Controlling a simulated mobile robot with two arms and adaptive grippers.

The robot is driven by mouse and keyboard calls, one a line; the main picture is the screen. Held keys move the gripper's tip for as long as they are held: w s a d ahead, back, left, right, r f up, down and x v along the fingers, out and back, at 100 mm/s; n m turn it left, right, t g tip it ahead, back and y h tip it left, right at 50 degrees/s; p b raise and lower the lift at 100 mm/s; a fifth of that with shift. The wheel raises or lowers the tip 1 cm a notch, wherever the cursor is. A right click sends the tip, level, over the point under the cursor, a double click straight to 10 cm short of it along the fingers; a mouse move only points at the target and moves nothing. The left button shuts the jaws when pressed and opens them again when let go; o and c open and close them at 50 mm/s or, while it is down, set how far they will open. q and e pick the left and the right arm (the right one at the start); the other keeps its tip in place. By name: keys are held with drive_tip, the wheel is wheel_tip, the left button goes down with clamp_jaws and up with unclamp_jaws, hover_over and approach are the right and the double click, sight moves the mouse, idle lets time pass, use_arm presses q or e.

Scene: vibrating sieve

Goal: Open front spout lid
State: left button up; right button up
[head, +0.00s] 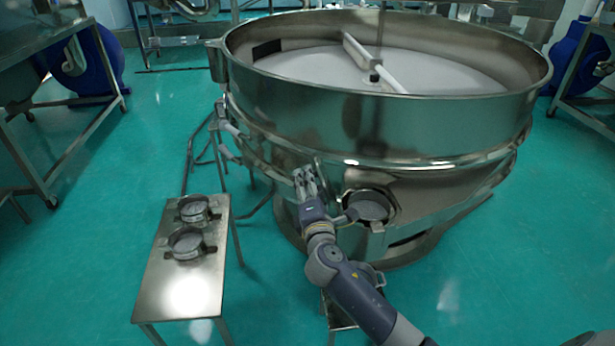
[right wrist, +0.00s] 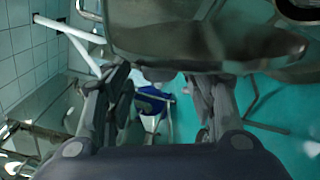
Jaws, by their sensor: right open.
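The vibrating sieve (head: 400,125) is a large round steel drum filling the middle and right of the head view. Its front spout (head: 370,207) is a short round opening low on the near wall, with a greyish disc-like face and a metal rim. I cannot tell whether that disc is a shut lid. My right gripper (head: 306,180) is up and left of the spout, close to the drum's lower wall. In the right wrist view its two fingers (right wrist: 163,85) are spread apart with nothing between them, and the sieve's steel wall (right wrist: 190,35) is just ahead. My left gripper is out of view.
A small steel table (head: 180,290) stands left of my arm, bearing two round clamp-like metal parts (head: 187,243). A low stand is partly hidden below the spout. Steel benches (head: 60,150) and blue machines (head: 95,65) stand farther back. Green floor is clear at left.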

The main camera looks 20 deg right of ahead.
drive_tip(key=shift+x, duration=1.7)
drive_tip(key=shift+s, duration=0.1)
drive_tip(key=shift+f, duration=0.1)
clamp_jaws()
